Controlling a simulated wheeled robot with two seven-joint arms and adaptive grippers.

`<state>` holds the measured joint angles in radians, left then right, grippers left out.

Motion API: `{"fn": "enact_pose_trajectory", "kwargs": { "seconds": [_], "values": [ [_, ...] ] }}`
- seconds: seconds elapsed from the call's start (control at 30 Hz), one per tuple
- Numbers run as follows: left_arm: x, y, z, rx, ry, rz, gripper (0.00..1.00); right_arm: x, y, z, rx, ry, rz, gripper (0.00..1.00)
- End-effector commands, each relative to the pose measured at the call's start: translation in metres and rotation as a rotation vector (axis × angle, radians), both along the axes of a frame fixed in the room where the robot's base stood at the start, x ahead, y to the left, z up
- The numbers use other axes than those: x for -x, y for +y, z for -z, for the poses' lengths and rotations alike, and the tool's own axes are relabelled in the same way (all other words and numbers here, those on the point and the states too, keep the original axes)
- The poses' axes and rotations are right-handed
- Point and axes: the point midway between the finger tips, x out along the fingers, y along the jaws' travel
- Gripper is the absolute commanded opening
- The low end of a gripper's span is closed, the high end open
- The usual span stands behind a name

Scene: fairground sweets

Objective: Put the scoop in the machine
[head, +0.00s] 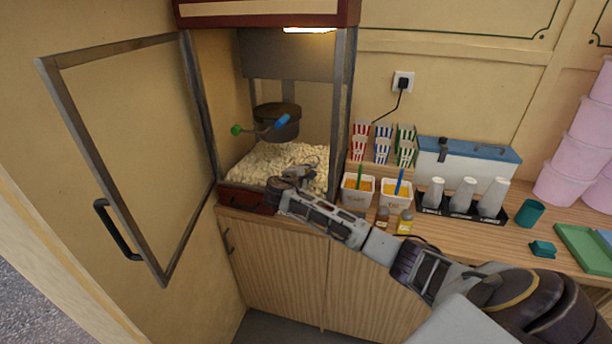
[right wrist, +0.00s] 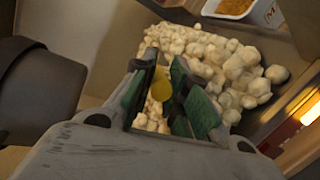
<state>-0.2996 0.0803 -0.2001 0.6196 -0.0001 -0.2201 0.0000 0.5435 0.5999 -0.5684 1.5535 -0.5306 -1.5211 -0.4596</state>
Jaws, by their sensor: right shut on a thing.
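The popcorn machine (head: 347,110) stands at the back with its glass door (head: 62,90) swung wide open to the left. A heap of popcorn (head: 262,160) covers its floor. My right gripper (head: 300,172) is inside the machine, low over the popcorn's front right part. In the right wrist view its green-padded fingers (right wrist: 172,105) are shut on the scoop, of which only a rounded yellow part (right wrist: 161,84) shows between them, with popcorn behind. The rest of the scoop is hidden in both views. My left gripper is not in view.
Right of the machine stand two white tubs (head: 357,193), small jars, striped boxes (head: 381,150) and a cup rack (head: 432,206). My right arm reaches over the counter's front edge.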

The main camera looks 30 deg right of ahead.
Motion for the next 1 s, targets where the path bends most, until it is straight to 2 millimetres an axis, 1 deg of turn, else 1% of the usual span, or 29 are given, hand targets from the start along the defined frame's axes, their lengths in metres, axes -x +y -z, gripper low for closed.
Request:
{"fn": "enact_pose_trajectory", "kwargs": {
  "seconds": [0.03, 0.2, 0.4, 1.0],
  "values": [
    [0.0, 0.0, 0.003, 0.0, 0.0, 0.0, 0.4, -0.003, -0.004, 0.003, 0.0, -0.001, 0.002, 0.0],
    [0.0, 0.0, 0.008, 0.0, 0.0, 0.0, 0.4, -0.01, -0.012, 0.007, 0.0, 0.0, 0.001, 0.0],
    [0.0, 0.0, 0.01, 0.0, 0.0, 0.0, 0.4, -0.015, -0.017, 0.009, 0.0, -0.001, 0.0, 0.0],
    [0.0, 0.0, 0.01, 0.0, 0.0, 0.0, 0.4, -0.016, -0.018, 0.01, 0.0, 0.0, 0.0, 0.0]
  ]
}}
